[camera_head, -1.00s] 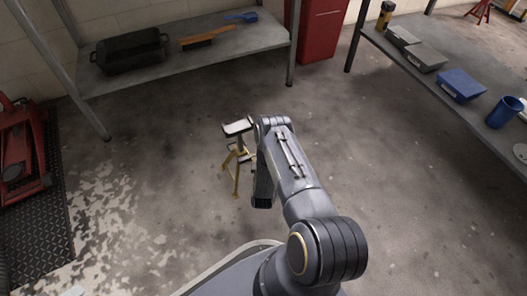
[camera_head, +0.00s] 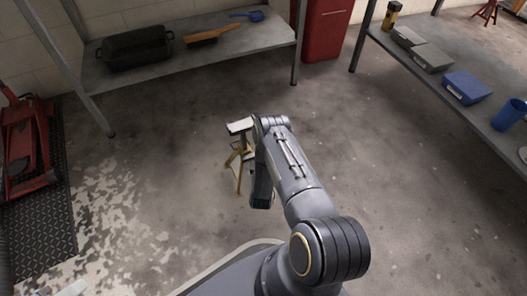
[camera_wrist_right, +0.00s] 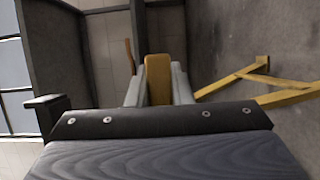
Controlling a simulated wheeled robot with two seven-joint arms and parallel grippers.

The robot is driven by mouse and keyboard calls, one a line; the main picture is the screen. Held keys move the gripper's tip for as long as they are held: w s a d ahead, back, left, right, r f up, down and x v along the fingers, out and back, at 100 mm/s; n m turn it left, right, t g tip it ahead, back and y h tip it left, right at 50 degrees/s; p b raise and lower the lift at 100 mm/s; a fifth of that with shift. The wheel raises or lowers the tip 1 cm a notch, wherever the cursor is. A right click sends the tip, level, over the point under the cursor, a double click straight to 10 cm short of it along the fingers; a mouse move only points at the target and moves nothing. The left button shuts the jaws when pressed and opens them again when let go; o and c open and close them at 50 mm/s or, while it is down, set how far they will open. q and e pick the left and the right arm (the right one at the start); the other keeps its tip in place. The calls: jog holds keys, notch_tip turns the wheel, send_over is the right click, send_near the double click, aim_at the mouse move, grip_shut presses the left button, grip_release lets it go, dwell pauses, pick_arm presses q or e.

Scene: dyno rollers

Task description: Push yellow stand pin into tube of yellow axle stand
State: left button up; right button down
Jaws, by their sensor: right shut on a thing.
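My right gripper (camera_wrist_right: 158,88) is shut on a yellow piece, which looks like the yellow stand pin (camera_wrist_right: 158,76). The pin's far end and the tube opening are hidden, so I cannot tell whether they touch. My left gripper is out of view.
A grey shelf (camera_head: 195,62) at the back holds a black pan and a brush. A long bench (camera_head: 440,75) at right holds trays and a blue cup (camera_head: 509,115). A red jack (camera_head: 25,150) sits at left. The floor around the stand is clear.

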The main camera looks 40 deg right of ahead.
jog(key=shift+a, duration=0.15)
jog(key=c, duration=1.2)
grip_release()
jog(key=p+v, duration=0.3)
jog(key=v, duration=0.4)
jog(key=shift+s+a, duration=0.25)
jog(key=shift+s, duration=0.05)
